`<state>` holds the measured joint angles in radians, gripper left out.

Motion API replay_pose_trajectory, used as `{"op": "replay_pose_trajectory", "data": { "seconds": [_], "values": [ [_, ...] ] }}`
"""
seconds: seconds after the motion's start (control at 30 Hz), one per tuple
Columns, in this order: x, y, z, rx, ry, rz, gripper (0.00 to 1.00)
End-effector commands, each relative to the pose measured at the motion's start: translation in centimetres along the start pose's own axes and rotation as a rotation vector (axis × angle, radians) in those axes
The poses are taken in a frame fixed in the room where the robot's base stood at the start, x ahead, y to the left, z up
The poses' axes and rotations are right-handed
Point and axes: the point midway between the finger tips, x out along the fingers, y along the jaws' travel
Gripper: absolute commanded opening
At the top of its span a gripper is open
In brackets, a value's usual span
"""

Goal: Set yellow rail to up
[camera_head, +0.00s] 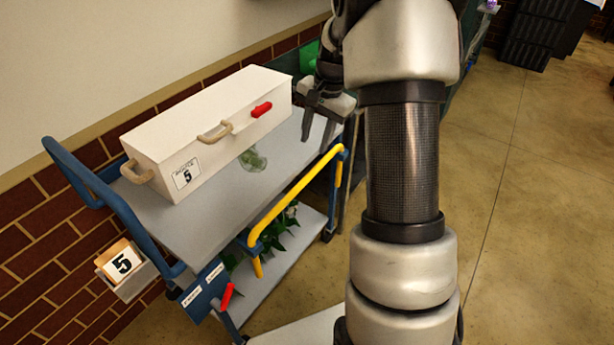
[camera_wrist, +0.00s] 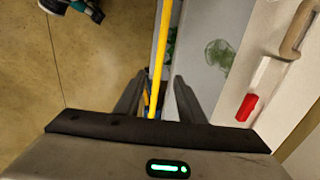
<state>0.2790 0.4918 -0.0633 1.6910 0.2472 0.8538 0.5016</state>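The yellow rail (camera_head: 295,192) runs along the near long side of the grey cart (camera_head: 205,225), its long bar close to the top shelf's edge. My gripper (camera_head: 318,138) points down near the rail's far right end, by the cart's right end. In the wrist view, my gripper (camera_wrist: 155,95) is open with its two fingers apart. The yellow rail (camera_wrist: 160,60) passes up the picture through the space between them. I see no contact with the rail, and their height difference is hard to tell.
A white case (camera_head: 200,125) with a red latch (camera_head: 261,109) sits on the top shelf beside a translucent green item (camera_head: 252,160). A blue handle (camera_head: 95,185) stands at the left end. Green plants (camera_head: 285,228) lie on the lower shelf. Open floor (camera_head: 530,200) is at right.

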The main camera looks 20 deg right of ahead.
Motion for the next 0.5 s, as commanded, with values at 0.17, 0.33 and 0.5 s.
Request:
{"op": "replay_pose_trajectory", "data": {
  "seconds": [0.17, 0.33, 0.5],
  "values": [
    [4.1, 0.1, 0.1, -0.001, -0.004, 0.003, 0.36],
    [7.8, 0.1, 0.2, -0.002, -0.004, 0.002, 0.36],
    [11.4, 0.1, 0.1, -0.002, -0.003, 0.002, 0.36]
  ]
}}
